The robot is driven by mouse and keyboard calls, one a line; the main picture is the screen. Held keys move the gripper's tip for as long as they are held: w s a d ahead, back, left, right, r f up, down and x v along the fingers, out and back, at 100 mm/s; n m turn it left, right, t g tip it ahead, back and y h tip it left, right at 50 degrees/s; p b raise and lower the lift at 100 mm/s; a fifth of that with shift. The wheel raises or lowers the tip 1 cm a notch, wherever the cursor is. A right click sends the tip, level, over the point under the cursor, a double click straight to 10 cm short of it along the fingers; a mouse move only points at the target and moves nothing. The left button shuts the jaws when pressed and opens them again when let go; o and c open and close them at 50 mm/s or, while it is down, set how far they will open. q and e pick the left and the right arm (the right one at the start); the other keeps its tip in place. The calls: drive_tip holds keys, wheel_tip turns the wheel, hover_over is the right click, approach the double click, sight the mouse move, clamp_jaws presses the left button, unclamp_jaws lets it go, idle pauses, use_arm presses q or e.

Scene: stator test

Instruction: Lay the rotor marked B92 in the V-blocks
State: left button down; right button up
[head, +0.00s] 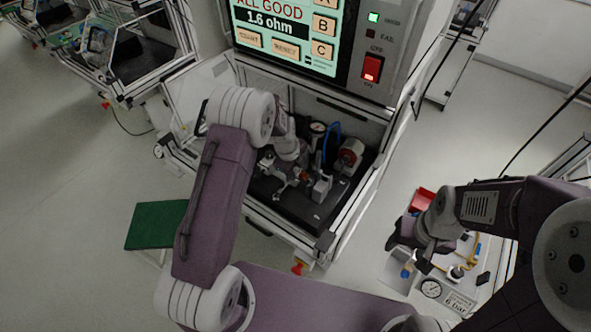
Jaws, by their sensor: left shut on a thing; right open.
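My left gripper (287,178) reaches down into the test station, over its dark base plate (308,212). It is shut on what looks like the rotor (305,176), a small part with a copper-orange patch, mostly hidden by the gripper. No B92 mark is readable. Pale blocks, probably the V-blocks (322,187), stand close beside the rotor. I cannot tell whether the rotor touches them. My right gripper (413,252) is open and outside the station at the right, above a pale bench surface with small parts.
A red-faced round unit (350,155), a dial gauge (318,128) and a blue hose (333,133) crowd the station's back. Its screen (285,30) reads ALL GOOD, 1.6 ohm. A red bin (422,198) and another gauge (431,288) are near my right gripper. A green-topped stool (155,225) stands left.

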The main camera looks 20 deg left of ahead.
use_arm(q)
drive_tip(key=shift+f+b, duration=1)
drive_tip(key=shift+b, duration=0.05)
drive_tip(key=shift+f+b, duration=0.25)
drive_tip(key=shift+b, duration=0.3)
drive_tip(key=c, duration=0.9)
unclamp_jaws()
drive_tip(key=b+v, duration=0.1)
drive_tip(key=v, duration=0.8)
drive_tip(key=shift+b, duration=0.3)
